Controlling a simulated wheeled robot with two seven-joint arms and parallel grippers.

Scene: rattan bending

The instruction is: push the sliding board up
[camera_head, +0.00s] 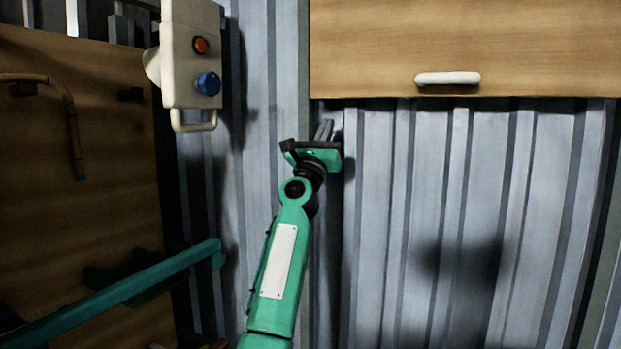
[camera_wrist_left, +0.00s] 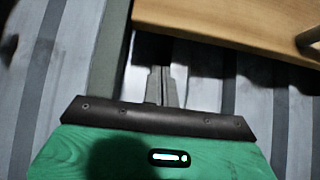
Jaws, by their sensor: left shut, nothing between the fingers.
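The sliding board (camera_head: 530,45) is a light wooden panel at the upper right of the head view, with a white handle (camera_head: 447,78) near its bottom edge. Whether the fingers touch anything is unclear. My right gripper is not in view.
A white control box (camera_head: 190,55) with a red and a blue knob hangs at the upper left. A brown board with a bent rattan piece (camera_head: 70,110) stands at the far left. A teal bar (camera_head: 120,290) crosses the lower left. The corrugated wall (camera_head: 450,200) below the sliding board is clear.

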